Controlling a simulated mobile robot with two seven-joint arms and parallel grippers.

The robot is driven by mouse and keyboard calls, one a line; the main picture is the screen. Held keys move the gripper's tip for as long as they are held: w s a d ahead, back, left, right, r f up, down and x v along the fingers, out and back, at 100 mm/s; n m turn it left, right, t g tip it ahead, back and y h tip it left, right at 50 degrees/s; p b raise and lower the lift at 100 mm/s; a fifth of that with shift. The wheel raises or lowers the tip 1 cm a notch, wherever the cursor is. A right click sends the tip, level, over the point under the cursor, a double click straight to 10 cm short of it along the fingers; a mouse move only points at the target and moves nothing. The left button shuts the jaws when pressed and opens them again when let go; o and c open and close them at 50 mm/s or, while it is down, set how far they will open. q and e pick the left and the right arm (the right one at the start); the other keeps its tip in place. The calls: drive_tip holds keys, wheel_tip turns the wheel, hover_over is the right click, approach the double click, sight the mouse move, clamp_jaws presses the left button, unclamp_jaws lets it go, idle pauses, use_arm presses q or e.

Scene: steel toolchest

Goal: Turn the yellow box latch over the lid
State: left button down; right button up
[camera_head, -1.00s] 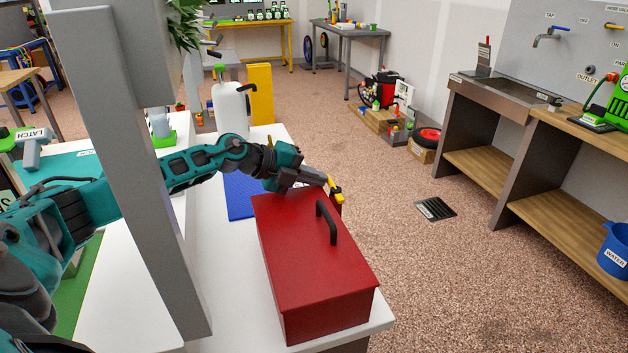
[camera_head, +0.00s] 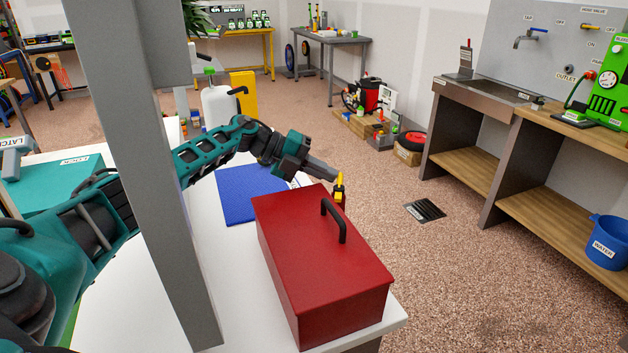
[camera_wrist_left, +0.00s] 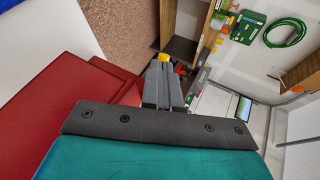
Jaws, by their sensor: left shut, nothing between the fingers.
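The red box (camera_head: 325,250) stands closed on the white bench top, with a black handle (camera_head: 333,220) on its lid. It also shows at the left in the left wrist view (camera_wrist_left: 55,105). The small yellow latch (camera_head: 340,184) is at the box's far right end and points up beside the lid edge. My left gripper (camera_head: 334,175) is shut and empty, with its tips at the latch. In the left wrist view the shut fingers (camera_wrist_left: 163,68) end right at the yellow latch (camera_wrist_left: 163,57). I cannot tell whether they touch it. My right gripper is not in view.
A blue mat (camera_head: 240,195) lies behind the box, and a white bottle (camera_head: 219,103) stands farther back. My grey column hides part of the bench. Open floor with a drain grate (camera_head: 425,210) lies to the right, before the sink bench (camera_head: 500,110).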

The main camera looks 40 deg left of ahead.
sight(341, 177)
use_arm(q)
drive_tip(key=shift+w+d+r+p, duration=0.1)
drive_tip(key=shift+w+d+p, duration=0.5)
drive_tip(key=shift+w+d, duration=0.85)
drive_tip(key=shift+d, duration=0.1)
drive_tip(key=shift+s+p, duration=0.3)
drive_tip(key=shift+p, duration=0.5)
drive_tip(key=shift+s+d+p, duration=0.1)
drive_tip(key=shift+s+p, duration=0.4)
drive_tip(key=shift+p, duration=0.05)
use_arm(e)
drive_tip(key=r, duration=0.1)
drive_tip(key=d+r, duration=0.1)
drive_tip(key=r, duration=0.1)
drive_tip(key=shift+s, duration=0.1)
